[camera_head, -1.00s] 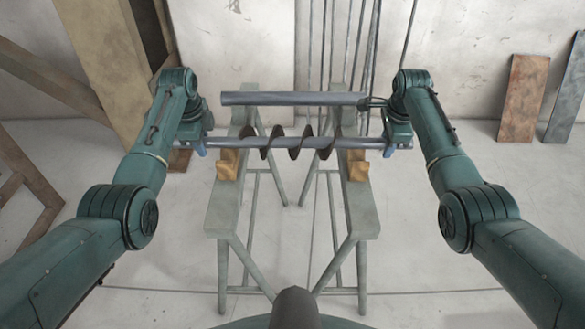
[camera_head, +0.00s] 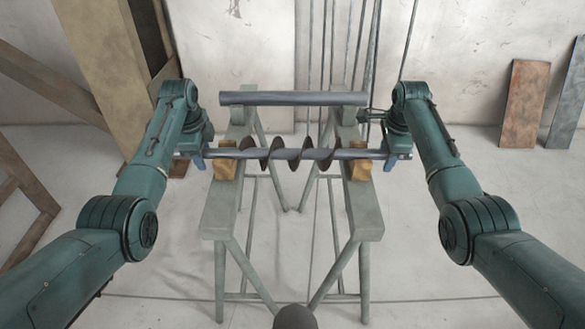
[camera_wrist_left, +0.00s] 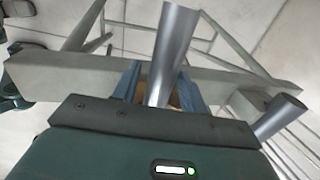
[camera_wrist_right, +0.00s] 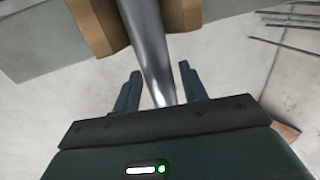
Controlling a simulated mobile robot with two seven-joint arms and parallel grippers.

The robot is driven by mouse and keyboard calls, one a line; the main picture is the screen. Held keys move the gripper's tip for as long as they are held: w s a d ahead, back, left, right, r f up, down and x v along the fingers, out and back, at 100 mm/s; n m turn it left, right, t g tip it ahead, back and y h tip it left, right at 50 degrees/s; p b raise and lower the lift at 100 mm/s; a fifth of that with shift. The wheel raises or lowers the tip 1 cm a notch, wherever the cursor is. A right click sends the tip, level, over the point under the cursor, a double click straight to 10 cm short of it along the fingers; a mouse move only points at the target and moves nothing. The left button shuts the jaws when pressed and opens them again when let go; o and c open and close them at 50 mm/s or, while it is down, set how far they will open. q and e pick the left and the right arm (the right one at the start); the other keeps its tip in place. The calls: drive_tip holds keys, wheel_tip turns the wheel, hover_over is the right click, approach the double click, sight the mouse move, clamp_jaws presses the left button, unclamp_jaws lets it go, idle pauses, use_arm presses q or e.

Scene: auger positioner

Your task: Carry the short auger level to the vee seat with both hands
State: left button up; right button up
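The short auger, a grey shaft with a dark spiral flight (camera_head: 290,154), lies nearly level across two wooden vee blocks, left (camera_head: 224,169) and right (camera_head: 359,170). Block wood shows on both sides of the shaft. The shaft appears down in the vees; firm contact cannot be told. My left gripper (camera_wrist_left: 168,80) straddles the shaft (camera_wrist_left: 172,45) outside the left block, its blue fingers apart with a gap. My right gripper (camera_wrist_right: 160,85) straddles the shaft (camera_wrist_right: 148,40) near its other end, floor visible between fingers and shaft. The right block (camera_wrist_right: 95,22) shows beyond.
Two grey trestles, left (camera_head: 222,205) and right (camera_head: 362,210), carry the blocks. A second grey pipe (camera_head: 295,98) lies across them farther back, close to my right gripper. Several rods lean at the wall. Open floor lies between and around the trestles.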

use_arm(q)
drive_tip(key=shift+o, duration=0.3)
use_arm(e)
drive_tip(key=shift+o, duration=0.3)
use_arm(q)
drive_tip(key=shift+r, duration=0.1)
wheel_tip(320, 180, up, 12)
drive_tip(key=s, duration=0.2)
drive_tip(key=shift+s+f, duration=0.15)
drive_tip(key=shift+f, duration=0.1)
use_arm(e)
wheel_tip(320, 180, up, 12)
drive_tip(key=s, duration=0.2)
drive_tip(key=shift+s, duration=0.15)
drive_tip(key=shift+f, duration=0.15)
